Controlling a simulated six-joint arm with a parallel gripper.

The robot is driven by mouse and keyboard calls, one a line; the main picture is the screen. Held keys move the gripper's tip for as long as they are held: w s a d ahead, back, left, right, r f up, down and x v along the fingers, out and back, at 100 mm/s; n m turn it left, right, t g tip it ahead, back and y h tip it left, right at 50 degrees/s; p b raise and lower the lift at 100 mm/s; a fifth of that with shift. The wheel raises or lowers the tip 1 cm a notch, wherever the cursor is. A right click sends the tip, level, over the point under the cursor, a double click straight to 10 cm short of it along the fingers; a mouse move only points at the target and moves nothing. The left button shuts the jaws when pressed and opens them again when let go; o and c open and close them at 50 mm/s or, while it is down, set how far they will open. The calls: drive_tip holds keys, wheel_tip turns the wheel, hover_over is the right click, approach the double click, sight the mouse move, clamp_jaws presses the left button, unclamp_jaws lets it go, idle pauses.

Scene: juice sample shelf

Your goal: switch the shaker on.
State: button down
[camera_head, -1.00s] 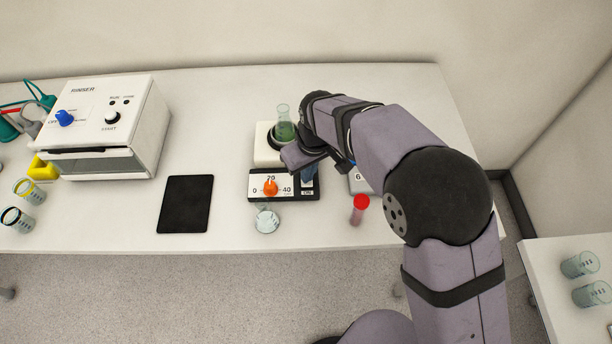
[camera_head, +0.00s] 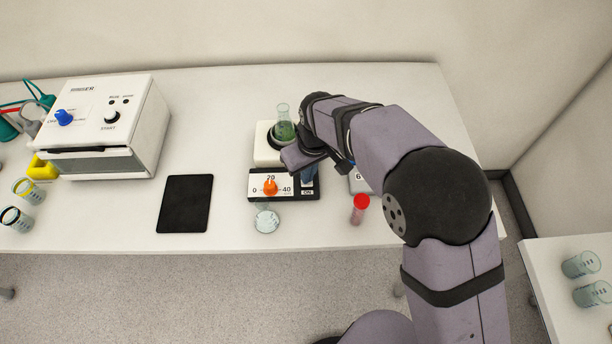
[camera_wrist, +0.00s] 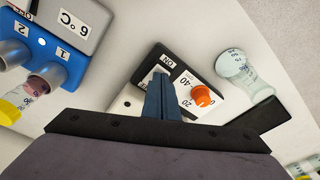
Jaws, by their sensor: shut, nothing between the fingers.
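The shaker (camera_head: 265,155) has a white body and a black front panel with an orange knob (camera_head: 270,187) on a 0-20-40 scale. A flask of green liquid (camera_head: 284,130) stands on top of it. My gripper (camera_head: 309,174) is shut and empty, with its blue fingers pointing down at the right end of the panel, close to the ON label (camera_head: 307,192). In the wrist view the fingertips (camera_wrist: 160,78) are at the switch area beside the ON label (camera_wrist: 168,62). They cover most of the switch, so I cannot tell its position or whether they touch it.
A glass beaker (camera_head: 266,220) stands just in front of the shaker. A black mat (camera_head: 186,204) and a white rinser (camera_head: 108,127) lie to the left.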

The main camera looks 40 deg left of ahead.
drive_tip(key=shift+f, duration=0.45)
drive_tip(key=shift+r, duration=0.15)
wheel_tip(320, 180, up, 7)
drive_tip(key=p, duration=0.5)
idle(0.5)
idle(0.4)
